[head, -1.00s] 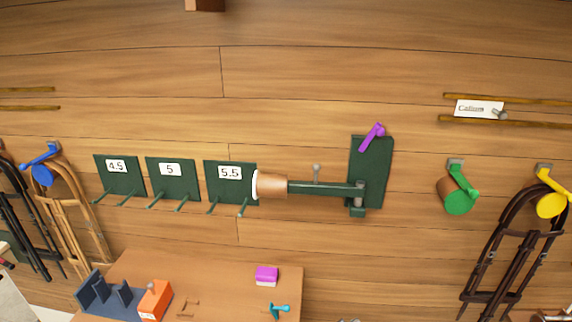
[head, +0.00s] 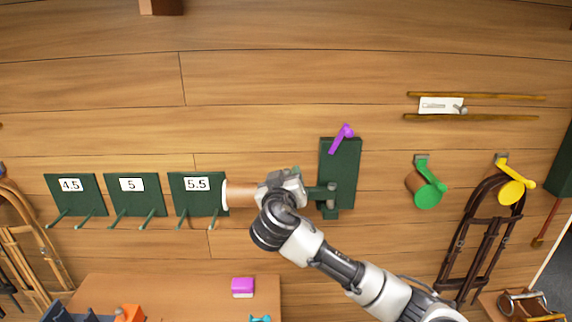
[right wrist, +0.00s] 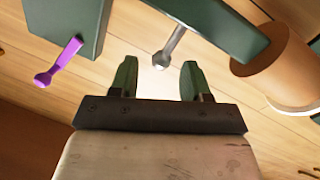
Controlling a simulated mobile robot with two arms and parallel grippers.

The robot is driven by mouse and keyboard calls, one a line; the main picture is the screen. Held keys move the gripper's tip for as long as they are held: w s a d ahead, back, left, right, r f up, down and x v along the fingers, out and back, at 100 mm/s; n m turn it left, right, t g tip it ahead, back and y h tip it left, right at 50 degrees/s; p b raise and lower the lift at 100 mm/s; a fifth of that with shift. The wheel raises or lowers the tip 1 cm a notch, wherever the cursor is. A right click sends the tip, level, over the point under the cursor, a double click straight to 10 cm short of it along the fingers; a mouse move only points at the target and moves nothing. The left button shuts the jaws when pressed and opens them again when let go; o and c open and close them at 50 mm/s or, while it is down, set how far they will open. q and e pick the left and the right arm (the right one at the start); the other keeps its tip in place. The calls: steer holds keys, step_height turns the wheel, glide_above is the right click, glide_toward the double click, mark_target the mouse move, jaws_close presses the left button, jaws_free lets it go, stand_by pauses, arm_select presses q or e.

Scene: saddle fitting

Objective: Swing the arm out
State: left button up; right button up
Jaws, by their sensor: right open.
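The swing arm is a dark green bar that lies flat along the wall from a green wall plate (head: 342,165), with a tan cylinder and white rim (head: 239,194) at its left end. My right gripper (head: 285,187) is in front of the bar's middle and hides part of it. In the right wrist view the fingers (right wrist: 158,80) are open and empty. A grey metal peg with a round knob (right wrist: 170,46) stands out from the green bar (right wrist: 218,28) just beyond the fingertips. The tan cylinder (right wrist: 275,62) is at the right there. My left gripper is out of view.
A purple lever (head: 342,137) sits on the wall plate's top; it also shows in the right wrist view (right wrist: 60,65). Green racks marked 4.5, 5 and 5.5 (head: 197,203) hang left. Green (head: 428,192) and yellow (head: 513,190) levers are right. A wooden bench (head: 180,290) stands below.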

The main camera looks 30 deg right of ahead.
steer(key=p+x, duration=0.1)
steer(key=x, duration=0.4)
steer(key=shift+a, duration=0.1)
jaws_close()
